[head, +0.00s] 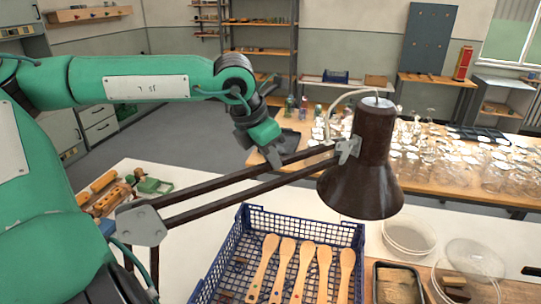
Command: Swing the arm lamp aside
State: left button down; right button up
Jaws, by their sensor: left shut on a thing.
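The arm lamp has a dark brown conical shade (362,180), at right of centre in the head view. Its two dark parallel bars (225,195) run from a grey joint plate (142,224) at the lower left up to a bracket beside the shade. The lamp hangs over the blue crate's far right corner. My left gripper (274,158) reaches down from the green arm and is shut on the lamp's upper bar, near its middle. The exact finger contact is small and partly hidden. My right gripper is not in view.
Wooden pieces (105,195) lie at left. Glassware (430,150) fills the table behind.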

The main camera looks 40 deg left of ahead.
pick_arm(q)
jog(key=s+a+n+y+b, duration=0.2)
jog(key=a+n+b, duration=0.3)
jog(key=a, duration=1.1)
jog(key=s+a+n+y+b, duration=0.1)
jog(key=s+a+n+b, duration=0.3)
jog(key=a+b, duration=0.6)
jog(key=a, duration=0.6)
jog(key=shift+n+g+y, duration=0.3)
jog(key=shift+n+y, duration=0.1)
jog(key=shift+r, duration=0.1)
jog(key=c, duration=1.4)
grip_release()
jog(key=shift+w, duration=0.1)
